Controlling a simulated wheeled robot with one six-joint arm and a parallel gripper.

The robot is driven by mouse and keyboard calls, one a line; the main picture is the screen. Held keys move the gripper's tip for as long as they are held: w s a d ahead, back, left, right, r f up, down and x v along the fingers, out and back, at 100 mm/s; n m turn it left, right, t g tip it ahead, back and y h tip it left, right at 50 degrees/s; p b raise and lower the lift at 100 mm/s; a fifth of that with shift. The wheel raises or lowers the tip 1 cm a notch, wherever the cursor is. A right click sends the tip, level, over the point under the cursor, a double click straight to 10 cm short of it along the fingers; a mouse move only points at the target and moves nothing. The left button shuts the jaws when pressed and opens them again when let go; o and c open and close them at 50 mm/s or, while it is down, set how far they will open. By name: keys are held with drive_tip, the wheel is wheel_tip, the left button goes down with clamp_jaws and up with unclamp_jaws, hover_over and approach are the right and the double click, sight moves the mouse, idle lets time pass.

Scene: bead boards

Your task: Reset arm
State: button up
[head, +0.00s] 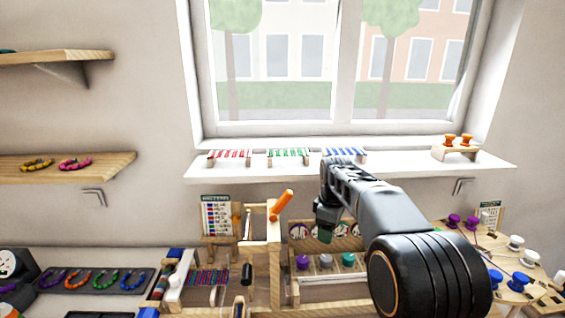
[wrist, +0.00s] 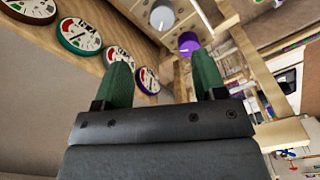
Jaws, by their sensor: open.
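My gripper (wrist: 163,85) shows in the wrist view with two green fingertips spread apart and nothing between them. In the head view my arm reaches up from the lower right, and my gripper (head: 325,212) is at its far end, in front of the wooden dial board. The fingers are small and dark there. A wooden frame with an orange handle (head: 281,205) stands just left of it. The round dials (wrist: 78,36) and a purple knob (wrist: 188,43) lie beyond the fingertips in the wrist view.
A white shelf (head: 400,170) under the window holds bead racks and orange spools (head: 458,140). Left are wooden shelves (head: 110,167) and a dark tray with bead bracelets (head: 135,281). Purple, white and blue spools (head: 519,281) stand on a board at right. Open air lies before the window.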

drive_tip(key=s+f+m+t, duration=0.1)
drive_tip(key=s+m, duration=0.4)
drive_tip(key=s, duration=0.6)
drive_tip(key=s+f+m+t, duration=0.1)
drive_tip(key=s+m+t, duration=0.2)
drive_tip(key=s, duration=0.9)
drive_tip(key=m, duration=0.3)
drive_tip(key=shift+d+f+m, duration=0.15)
drive_tip(key=shift+f+m, duration=0.1)
drive_tip(key=shift+m, duration=0.05)
